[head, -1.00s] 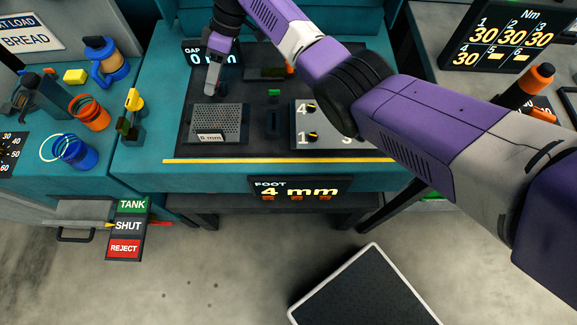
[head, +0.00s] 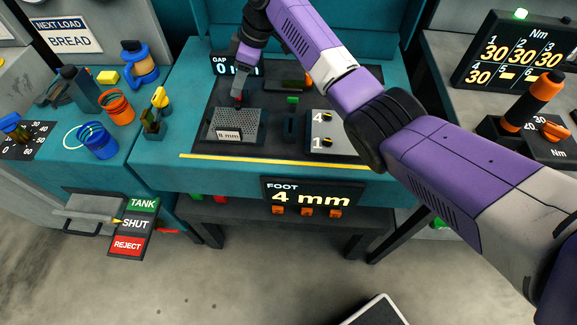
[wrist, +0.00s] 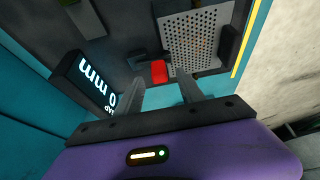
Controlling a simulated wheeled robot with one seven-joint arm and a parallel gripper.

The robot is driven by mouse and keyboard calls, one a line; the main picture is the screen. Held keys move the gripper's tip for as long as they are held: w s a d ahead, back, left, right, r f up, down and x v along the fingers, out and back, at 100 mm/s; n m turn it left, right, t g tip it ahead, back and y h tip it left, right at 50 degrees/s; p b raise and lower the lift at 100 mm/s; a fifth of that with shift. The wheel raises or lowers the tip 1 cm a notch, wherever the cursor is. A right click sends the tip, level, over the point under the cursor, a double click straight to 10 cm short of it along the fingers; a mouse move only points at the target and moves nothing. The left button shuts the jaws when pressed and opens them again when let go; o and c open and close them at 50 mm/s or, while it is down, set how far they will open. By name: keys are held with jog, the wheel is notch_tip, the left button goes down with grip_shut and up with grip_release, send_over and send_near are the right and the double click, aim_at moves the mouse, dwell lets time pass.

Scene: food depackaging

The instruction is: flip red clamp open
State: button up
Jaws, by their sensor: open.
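The red clamp (wrist: 159,71) shows in the wrist view as a small red block beside the edge of a perforated plate (wrist: 197,42). My gripper (wrist: 160,88) is open, with one finger on each side of the red block in the picture. The fingers look empty, and I cannot tell whether either touches the clamp. In the head view my gripper (head: 238,99) points down at the far edge of the perforated plate (head: 247,119). Only a trace of red shows by the fingertips there, and the clamp is mostly hidden.
A gap display (head: 222,66) stands close to my gripper on the left. Orange (head: 118,107) and blue (head: 97,140) cups stand at left. A dark green and yellow tool (head: 154,117) stands near the bench's left edge.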

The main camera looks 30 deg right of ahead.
jog(key=w+a+r+m+t, duration=0.1)
jog(key=w+r+m+t, duration=0.3)
jog(key=w+t, duration=0.15)
jog(key=s+f+m+t, duration=0.1)
jog(key=s+m+t, duration=0.1)
jog(key=s, duration=0.2)
jog(key=s+a+f+m+t+h+b, duration=0.1)
jog(key=s+f+m+t, duration=0.1)
jog(key=s, duration=0.3)
jog(key=s+f+m+t, duration=0.2)
jog(key=s+t, duration=0.2)
jog(key=shift+s+a+h, duration=0.25)
jog(key=shift+a+h, duration=0.05)
jog(key=shift+h, duration=0.1)
jog(key=s, duration=0.6)
jog(key=s+f+m+t+h+b, duration=0.1)
jog(key=s, duration=0.5)
jog(key=s+d+f+m+t+h, duration=0.1)
jog(key=s, duration=0.5)
jog(key=shift+d+f, duration=0.1)
jog(key=shift+s+m, duration=0.3)
jog(key=shift+s, duration=0.25)
